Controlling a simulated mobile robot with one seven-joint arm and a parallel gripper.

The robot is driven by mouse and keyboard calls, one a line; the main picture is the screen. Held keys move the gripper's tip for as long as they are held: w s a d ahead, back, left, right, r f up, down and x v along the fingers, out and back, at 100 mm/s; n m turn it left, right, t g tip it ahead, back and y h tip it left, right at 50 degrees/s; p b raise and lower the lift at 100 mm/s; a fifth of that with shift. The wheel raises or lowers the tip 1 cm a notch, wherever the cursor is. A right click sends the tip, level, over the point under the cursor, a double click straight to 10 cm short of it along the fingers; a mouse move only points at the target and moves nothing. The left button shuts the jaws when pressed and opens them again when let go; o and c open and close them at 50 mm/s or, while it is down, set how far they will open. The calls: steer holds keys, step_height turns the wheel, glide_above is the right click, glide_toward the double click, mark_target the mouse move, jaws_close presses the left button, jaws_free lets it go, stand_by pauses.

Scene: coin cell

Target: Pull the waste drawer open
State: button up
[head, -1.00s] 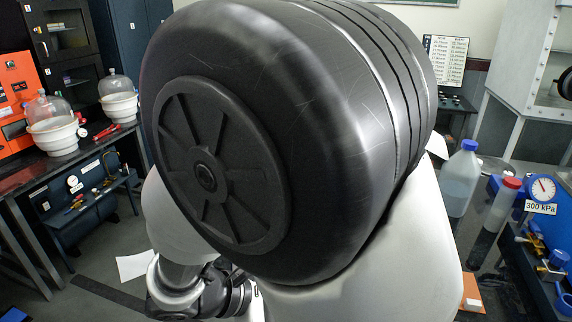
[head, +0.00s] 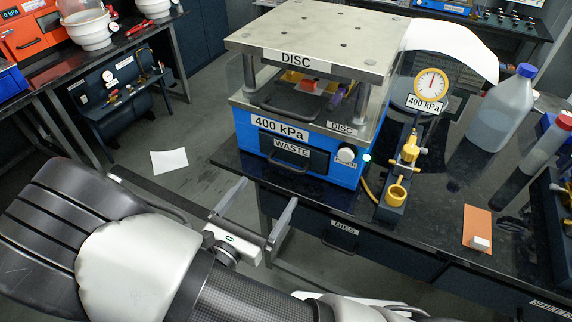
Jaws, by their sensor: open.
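The waste drawer (head: 288,158) is a small dark front labelled WASTE with a bar handle (head: 288,163), low in the blue base of the DISC press (head: 310,60). It looks shut. The press stands on the black bench. My gripper (head: 257,200) is open, its two pale flat fingers apart with nothing between them. It is in front of the bench's front edge, lower in the picture than the waste drawer and a little left of it, not touching it.
A gauge marked 400 kPa (head: 431,84) and brass fittings (head: 409,152) stand right of the press. A bottle with a blue cap (head: 501,110) and an orange card (head: 477,228) are further right. A white sheet (head: 169,161) lies on the floor at left.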

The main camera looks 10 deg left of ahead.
mark_target(285, 168)
steer(key=x, duration=1.1)
steer(key=shift+w, duration=0.15)
steer(key=shift+d, duration=0.1)
steer(key=c, duration=1.2)
steer(key=p+v, duration=0.1)
steer(key=v, duration=1.5)
steer(key=o, duration=1.2)
